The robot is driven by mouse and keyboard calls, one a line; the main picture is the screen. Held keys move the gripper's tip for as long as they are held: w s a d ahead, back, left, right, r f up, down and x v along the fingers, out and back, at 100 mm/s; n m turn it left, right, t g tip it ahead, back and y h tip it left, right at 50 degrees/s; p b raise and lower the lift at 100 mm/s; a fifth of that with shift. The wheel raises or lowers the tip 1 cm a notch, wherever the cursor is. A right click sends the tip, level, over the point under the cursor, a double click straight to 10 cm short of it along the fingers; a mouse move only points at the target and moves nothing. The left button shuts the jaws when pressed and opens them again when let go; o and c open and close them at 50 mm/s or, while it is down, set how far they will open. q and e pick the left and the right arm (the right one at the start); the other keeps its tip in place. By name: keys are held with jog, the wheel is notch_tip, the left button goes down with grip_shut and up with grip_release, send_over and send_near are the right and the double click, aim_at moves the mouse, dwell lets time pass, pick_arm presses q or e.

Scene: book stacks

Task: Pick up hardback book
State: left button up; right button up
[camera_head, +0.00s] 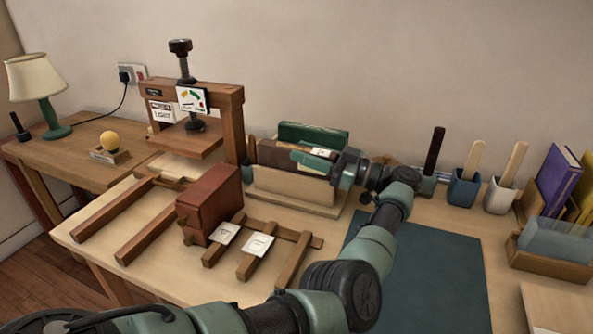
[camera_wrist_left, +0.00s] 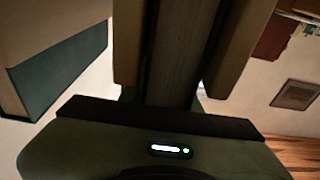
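A hardback book with a dark cover stands between the fingers of my left gripper, and its page edges fill the middle of the left wrist view (camera_wrist_left: 183,50). In the head view my left gripper (camera_head: 312,163) reaches over a rack of upright books from the right. The fingers lie close along both covers, with no clear gap. The gripper and wrist hide part of the held book in the head view. A green book (camera_head: 313,134) stands behind. My right gripper is not in view.
A wooden press (camera_head: 190,95) and a reddish-brown block (camera_head: 208,204) stand left of the rack. A dark green mat (camera_head: 420,275) lies bare at the front right. Two cups (camera_head: 464,188) with handles sticking out stand at the back right, near a holder of purple and yellow books.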

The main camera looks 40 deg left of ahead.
pick_arm(q)
grip_shut()
jog(key=shift+r, duration=0.15)
dwell(0.9)
